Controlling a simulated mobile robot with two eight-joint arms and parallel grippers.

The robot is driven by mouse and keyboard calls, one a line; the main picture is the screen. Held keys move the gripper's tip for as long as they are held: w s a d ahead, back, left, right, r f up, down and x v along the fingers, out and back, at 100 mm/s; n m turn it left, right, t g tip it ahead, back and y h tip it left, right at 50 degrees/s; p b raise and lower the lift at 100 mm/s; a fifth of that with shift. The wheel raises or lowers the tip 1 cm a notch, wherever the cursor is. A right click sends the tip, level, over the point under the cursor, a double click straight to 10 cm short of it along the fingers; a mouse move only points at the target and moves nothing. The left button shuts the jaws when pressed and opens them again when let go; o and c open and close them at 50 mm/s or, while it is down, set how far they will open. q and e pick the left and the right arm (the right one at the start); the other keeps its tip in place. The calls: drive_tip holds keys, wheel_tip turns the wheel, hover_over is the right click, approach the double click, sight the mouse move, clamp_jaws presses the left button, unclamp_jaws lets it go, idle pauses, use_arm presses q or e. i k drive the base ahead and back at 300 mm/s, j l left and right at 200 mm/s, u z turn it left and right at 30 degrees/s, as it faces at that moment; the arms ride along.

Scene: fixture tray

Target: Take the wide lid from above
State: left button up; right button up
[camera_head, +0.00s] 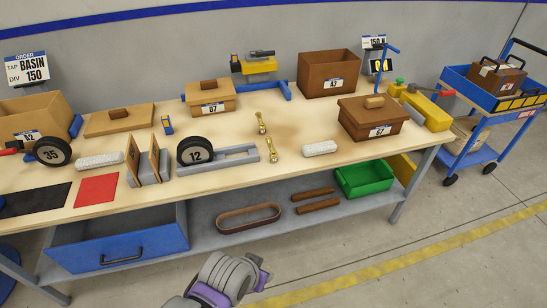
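A flat, light wooden lid (105,126) with a dark block handle lies on the bench at the back left. Another light lid (190,91) with a dark handle sits on the box marked 07 (228,106). A dark brown lid (391,110) with a light handle sits on the box marked 67 (364,129) at the right. I cannot tell for certain which is the wide one. A grey and purple part of my arm shows low in the centre, below the bench front, apart from all lids. No gripper fingertips can be made out.
Open boxes stand at the back left (30,122) and back right (326,85). Wheels, a grey fixture (245,150), brass pieces and white rolls crowd the middle bench. A shelf below holds a blue drawer (150,240) and green bin (364,180). A blue cart (490,95) stands right.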

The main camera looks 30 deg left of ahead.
sight(365, 111)
drive_tip(key=i+l, duration=0.1)
drive_tip(key=i, duration=0.4)
drive_tip(key=i+l+u, duration=0.1)
drive_tip(key=i, duration=0.4)
drive_tip(key=i+l, duration=0.2)
drive_tip(key=i, duration=0.3)
drive_tip(key=i+l+u, duration=0.1)
drive_tip(key=i, duration=0.4)
drive_tip(key=i+l, duration=0.25)
drive_tip(key=i, duration=0.25)
drive_tip(key=j+u, duration=0.05)
